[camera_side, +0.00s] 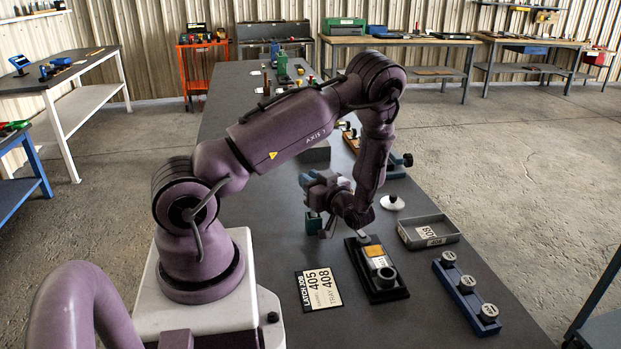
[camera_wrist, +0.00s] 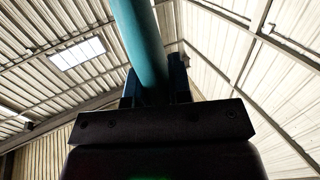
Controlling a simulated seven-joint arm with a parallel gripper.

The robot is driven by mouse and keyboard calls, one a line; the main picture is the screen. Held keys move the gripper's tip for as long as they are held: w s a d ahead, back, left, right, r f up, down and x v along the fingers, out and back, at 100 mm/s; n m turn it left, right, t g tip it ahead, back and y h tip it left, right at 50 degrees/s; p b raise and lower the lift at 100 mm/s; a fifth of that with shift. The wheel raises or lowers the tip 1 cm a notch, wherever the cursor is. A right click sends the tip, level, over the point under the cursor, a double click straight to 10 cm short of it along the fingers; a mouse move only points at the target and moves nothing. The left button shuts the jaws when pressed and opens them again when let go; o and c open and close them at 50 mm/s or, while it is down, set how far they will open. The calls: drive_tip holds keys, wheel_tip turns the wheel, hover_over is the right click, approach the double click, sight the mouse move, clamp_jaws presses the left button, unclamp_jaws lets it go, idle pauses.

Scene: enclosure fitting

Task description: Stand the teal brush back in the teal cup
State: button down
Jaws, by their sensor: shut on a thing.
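My gripper (camera_wrist: 155,85) is shut on the teal brush (camera_wrist: 140,40) in the wrist view. Its smooth teal shaft runs from between the two dark fingers up past the top edge of the picture. The brush's ends are out of that view. In the side view my gripper (camera_side: 320,186) is low over the table, and the brush cannot be made out clearly there. A small dark teal shape (camera_side: 314,224) shows just below my gripper; it may be the teal cup, but I cannot tell surely. Its contact with the table is unclear.
A black fixture (camera_side: 390,293) with a grey ring stands front right of my gripper. A grey tray (camera_side: 455,237), a blue rail (camera_side: 451,283) with round pieces and a white knobbed disc (camera_side: 393,203) lie to the right. A label card (camera_side: 320,289) lies in front.

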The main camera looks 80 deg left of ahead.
drive_tip(key=shift+f, duration=1)
drive_tip(key=c, duration=1)
unclamp_jaws()
drive_tip(key=shift+o, duration=0.2)
drive_tip(key=v, duration=0.7)
drive_tip(key=shift+d, duration=0.25)
drive_tip(key=shift+w, duration=0.1)
